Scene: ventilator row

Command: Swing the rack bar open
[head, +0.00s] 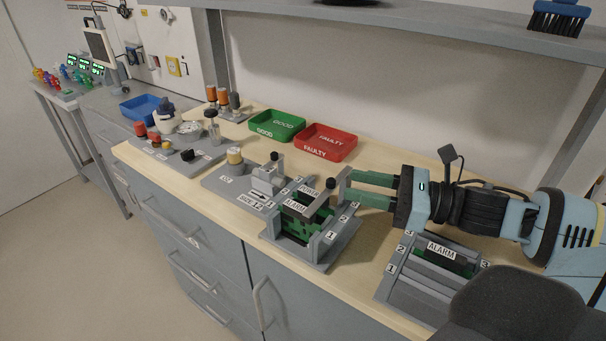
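The rack (322,246) is a grey frame at the front of the bench, with green boards and POWER and ALARM labels inside. The rack bar (318,203) is a grey strip lying across its top, with a black knob (331,183) at its right end. My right gripper (350,184) comes in from the right with its two green fingers apart. Its fingertips are just right of the knob, close to the bar's right end. I cannot tell whether they touch it. My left gripper is not in view.
A second grey rack (408,289) with an ALARM board stands at the front right, under my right arm. A red FAULTY tray (340,155) and a green GOOD tray (262,133) stand behind. A shelf (400,35) runs above. Bench between the red tray and my gripper is clear.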

